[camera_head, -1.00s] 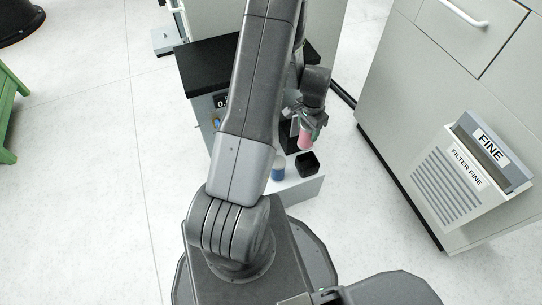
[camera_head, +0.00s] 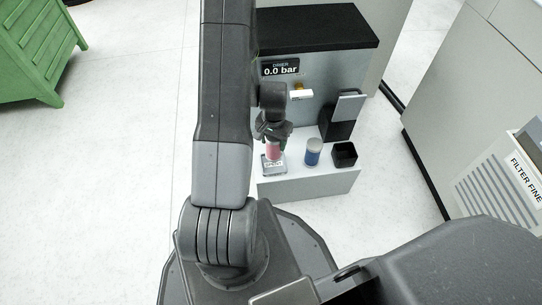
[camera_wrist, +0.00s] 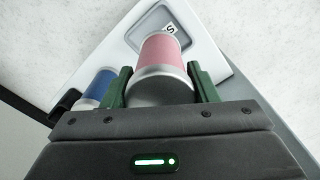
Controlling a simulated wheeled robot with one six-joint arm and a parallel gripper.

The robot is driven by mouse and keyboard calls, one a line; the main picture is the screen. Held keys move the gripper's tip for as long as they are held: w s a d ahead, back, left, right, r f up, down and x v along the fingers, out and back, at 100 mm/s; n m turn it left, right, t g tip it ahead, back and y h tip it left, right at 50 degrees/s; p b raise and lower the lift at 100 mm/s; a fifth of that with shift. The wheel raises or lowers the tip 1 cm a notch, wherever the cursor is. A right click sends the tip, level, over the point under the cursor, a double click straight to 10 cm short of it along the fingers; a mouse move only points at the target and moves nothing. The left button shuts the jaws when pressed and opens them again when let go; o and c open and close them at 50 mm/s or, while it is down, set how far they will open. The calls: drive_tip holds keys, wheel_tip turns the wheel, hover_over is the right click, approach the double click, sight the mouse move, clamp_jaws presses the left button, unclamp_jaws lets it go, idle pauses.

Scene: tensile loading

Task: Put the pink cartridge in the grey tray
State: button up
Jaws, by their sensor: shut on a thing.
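My gripper (camera_head: 272,134) is shut on the pink cartridge (camera_head: 272,149), which hangs upright below it. The wrist view shows the pink cartridge (camera_wrist: 160,50), with its silver end cap, between the two green fingers of my gripper (camera_wrist: 163,84). The small grey tray (camera_head: 273,168) with a label is directly below the cartridge, on the white ledge. The tray (camera_wrist: 150,21) shows partly behind the cartridge in the wrist view. I cannot tell whether the cartridge touches the tray.
A blue cartridge (camera_head: 312,152) stands just right of the tray, with a black square cup (camera_head: 345,154) beyond it. Behind is the drier (camera_head: 310,55), its display reading 0.0 bar, with a black housing (camera_head: 337,122) at its right. A filter box (camera_head: 495,190) is far right.

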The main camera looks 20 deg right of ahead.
sight(274, 151)
wheel_tip(274, 151, down, 6)
drive_tip(key=shift+r+b, duration=0.15)
drive_tip(key=shift+b, duration=0.75)
drive_tip(key=o, duration=1.3)
drive_tip(key=shift+c, duration=0.2)
wheel_tip(274, 151, up, 12)
drive_tip(key=p, duration=0.5)
